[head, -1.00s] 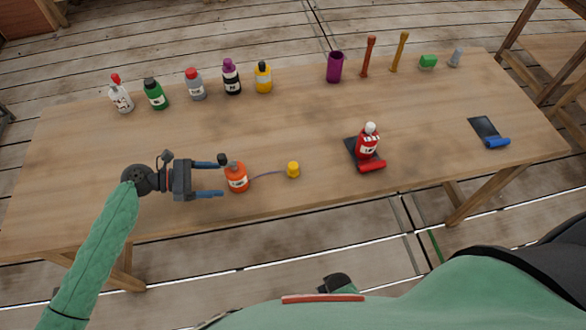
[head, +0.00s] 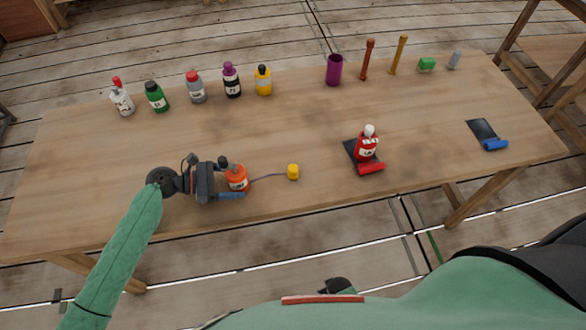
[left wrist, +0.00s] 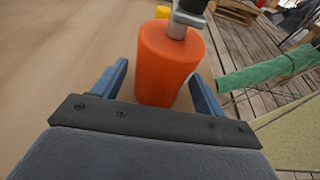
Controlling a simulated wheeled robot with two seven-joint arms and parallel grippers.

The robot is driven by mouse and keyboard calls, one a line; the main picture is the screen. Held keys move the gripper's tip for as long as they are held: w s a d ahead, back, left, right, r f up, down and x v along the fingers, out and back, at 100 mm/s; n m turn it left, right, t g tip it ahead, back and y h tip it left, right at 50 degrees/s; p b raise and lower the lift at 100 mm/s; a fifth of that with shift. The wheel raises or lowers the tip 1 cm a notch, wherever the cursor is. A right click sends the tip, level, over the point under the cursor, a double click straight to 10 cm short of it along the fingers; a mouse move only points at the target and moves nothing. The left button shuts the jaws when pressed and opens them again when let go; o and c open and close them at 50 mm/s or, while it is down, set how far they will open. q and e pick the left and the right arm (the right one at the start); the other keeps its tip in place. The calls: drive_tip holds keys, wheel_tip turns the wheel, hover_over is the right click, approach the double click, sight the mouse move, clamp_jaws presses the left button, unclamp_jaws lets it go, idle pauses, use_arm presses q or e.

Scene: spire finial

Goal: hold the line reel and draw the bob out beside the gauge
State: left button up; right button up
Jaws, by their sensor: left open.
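The orange bottle-like body (head: 237,180), which I take to be the line reel, stands upright near the table's front edge. A thin purple line (head: 266,177) runs right from it to a small yellow cylinder (head: 293,172), apparently the bob. My left gripper (head: 234,178) is open, with a finger on each side of the orange body. In the left wrist view the orange body (left wrist: 168,65) sits between the two blue fingers, with gaps visible; contact is not clear. The yellow piece (left wrist: 162,11) shows beyond it. I cannot tell which thing is the gauge.
A red bottle (head: 367,146) stands on a dark mat with a red roll (head: 371,168). A dark mat with a blue roll (head: 495,144) lies far right. Several bottles and a purple cup (head: 334,70) line the back edge. The table between is clear.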

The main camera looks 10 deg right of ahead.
use_arm(q)
drive_tip(key=shift+d, duration=0.15)
drive_tip(key=c, duration=0.7)
idle(1.0)
